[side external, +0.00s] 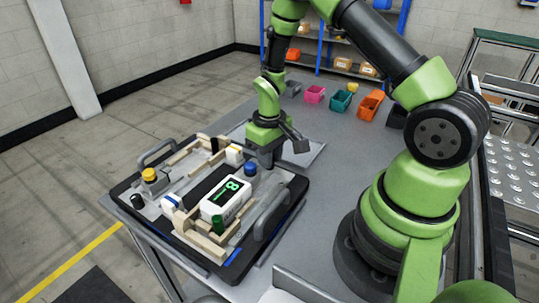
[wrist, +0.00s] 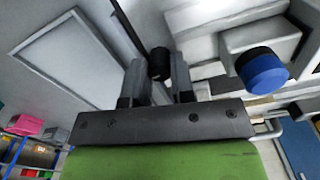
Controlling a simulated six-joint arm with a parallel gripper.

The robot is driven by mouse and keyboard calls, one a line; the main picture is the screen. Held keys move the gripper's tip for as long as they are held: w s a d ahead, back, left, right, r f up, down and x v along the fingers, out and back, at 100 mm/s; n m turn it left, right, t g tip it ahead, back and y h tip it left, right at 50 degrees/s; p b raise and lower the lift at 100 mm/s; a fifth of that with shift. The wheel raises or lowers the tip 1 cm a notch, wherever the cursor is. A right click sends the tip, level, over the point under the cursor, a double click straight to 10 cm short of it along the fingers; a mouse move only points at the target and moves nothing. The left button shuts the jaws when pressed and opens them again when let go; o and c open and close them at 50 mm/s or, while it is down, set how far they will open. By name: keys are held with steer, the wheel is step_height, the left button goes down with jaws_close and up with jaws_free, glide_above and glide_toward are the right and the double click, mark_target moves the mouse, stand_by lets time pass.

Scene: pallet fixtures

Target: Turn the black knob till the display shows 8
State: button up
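The black knob (wrist: 159,64) shows in the wrist view between the two fingers of my gripper (wrist: 158,72). The fingers stand on either side of it and seem to touch it, with no clear gap. In the side view my gripper (side external: 265,157) points down at the back right corner of the fixture pallet, and the knob there is hidden behind it. The display (side external: 222,203) is a white box with a dark screen on the pallet. Its green figure reads 8, seen turned, with a green bar beside it.
A blue button (side external: 250,169) is close to my gripper and also shows in the wrist view (wrist: 262,70). A yellow button (side external: 149,174), a green cylinder (side external: 217,224) and wooden bars stand on the pallet (side external: 292,200). Coloured bins (side external: 341,101) line the table's back.

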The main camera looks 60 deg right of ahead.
steer(key=o, duration=0.4)
steer(key=shift+r, duration=0.15)
step_height(320, 180, up, 10)
stand_by(0.4)
